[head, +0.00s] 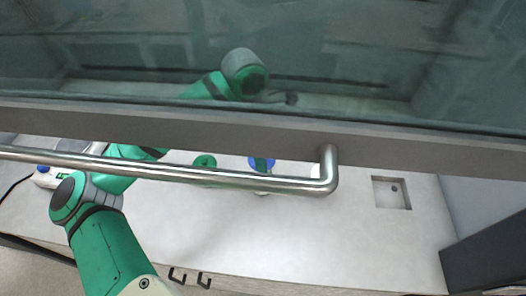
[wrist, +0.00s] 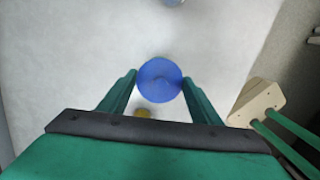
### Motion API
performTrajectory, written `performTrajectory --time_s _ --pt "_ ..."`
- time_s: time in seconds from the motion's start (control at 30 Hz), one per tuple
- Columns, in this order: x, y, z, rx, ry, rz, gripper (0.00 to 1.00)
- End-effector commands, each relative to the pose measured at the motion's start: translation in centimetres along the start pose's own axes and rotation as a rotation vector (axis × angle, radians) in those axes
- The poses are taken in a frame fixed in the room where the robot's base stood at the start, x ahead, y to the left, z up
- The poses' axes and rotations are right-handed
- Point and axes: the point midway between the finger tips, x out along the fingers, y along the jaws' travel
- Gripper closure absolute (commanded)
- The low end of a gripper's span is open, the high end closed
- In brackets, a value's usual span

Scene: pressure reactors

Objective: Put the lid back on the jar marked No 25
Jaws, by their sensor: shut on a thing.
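My gripper (wrist: 159,84) is shut on a round blue lid (wrist: 159,75), one finger on each side of it, in the wrist view. The lid hides most of what lies straight below it. Part of a bluish round thing (wrist: 173,2) is cut off at the top edge. In the head view a blue round thing (head: 262,161) shows behind the handle bar, partly hidden. No jar label can be read, so I cannot tell which jar is No 25.
A glass sash with a metal frame (head: 250,128) and a handle bar (head: 200,177) crosses the head view above the pale worktop (head: 230,224). A recessed square (head: 391,192) lies at the right. A beige block (wrist: 257,102) with green rods is right of my gripper in the wrist view.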

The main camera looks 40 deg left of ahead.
Motion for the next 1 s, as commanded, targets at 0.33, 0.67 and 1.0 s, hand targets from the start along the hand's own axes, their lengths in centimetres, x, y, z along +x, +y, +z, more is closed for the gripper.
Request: performTrajectory --time_s 0.33,0.67,1.0 --pt "2.9 -0.1 -0.3 0.002 -0.002 -0.001 0.63" --pt "5.1 0.0 -0.6 0.003 0.000 0.001 0.63" --pt "5.7 -0.1 -0.6 0.003 -0.001 0.001 0.63"
